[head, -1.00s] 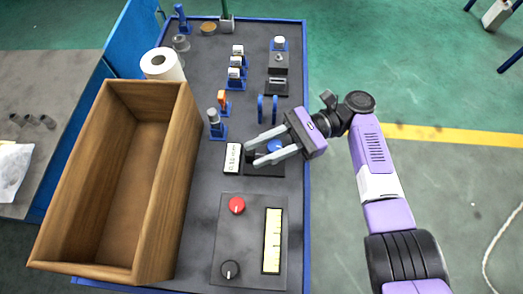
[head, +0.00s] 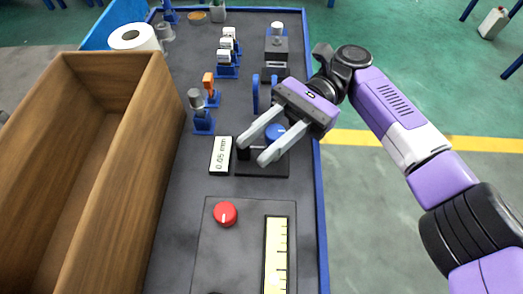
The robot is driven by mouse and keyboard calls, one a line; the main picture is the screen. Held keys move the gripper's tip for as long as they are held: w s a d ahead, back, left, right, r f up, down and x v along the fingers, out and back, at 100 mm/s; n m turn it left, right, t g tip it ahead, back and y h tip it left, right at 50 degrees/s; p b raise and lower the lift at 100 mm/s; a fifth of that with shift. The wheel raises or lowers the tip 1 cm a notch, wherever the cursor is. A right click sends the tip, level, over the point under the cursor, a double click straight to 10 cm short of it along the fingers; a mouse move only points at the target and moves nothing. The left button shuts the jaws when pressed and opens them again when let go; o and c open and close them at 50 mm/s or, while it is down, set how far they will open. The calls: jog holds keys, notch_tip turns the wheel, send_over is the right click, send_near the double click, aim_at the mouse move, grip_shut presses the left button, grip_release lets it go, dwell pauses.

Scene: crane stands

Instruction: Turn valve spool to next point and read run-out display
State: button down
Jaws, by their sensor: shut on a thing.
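My gripper (head: 252,151) reaches in from the right over a low black fixture (head: 262,169). Its two grey fingers stand apart on either side of a round blue knob (head: 276,132) and are shut on it. I take this knob to be the end of the valve spool; the rest of the spool is hidden by the fingers and fixture. The run-out display (head: 221,156) is a white plate lying just left of the fixture. It reads 0.05 mm.
A deep wooden crate (head: 150,130) stands along the left. A red knob (head: 225,214) and yellow scale (head: 276,255) are on a panel in front. Blue stands (head: 204,124), two blue upright plates (head: 256,95) and a paper roll (head: 133,38) are behind. Floor is free at right.

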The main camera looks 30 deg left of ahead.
jog(key=shift+d+n+h+b, duration=0.1)
jog(key=shift+n+h+b, duration=0.3)
jog(key=shift+b, duration=0.65)
jog(key=c, duration=1.1)
grip_release()
jog(key=shift+o, duration=0.2)
notch_tip(320, 180, up, 20)
jog(key=p, duration=0.6)
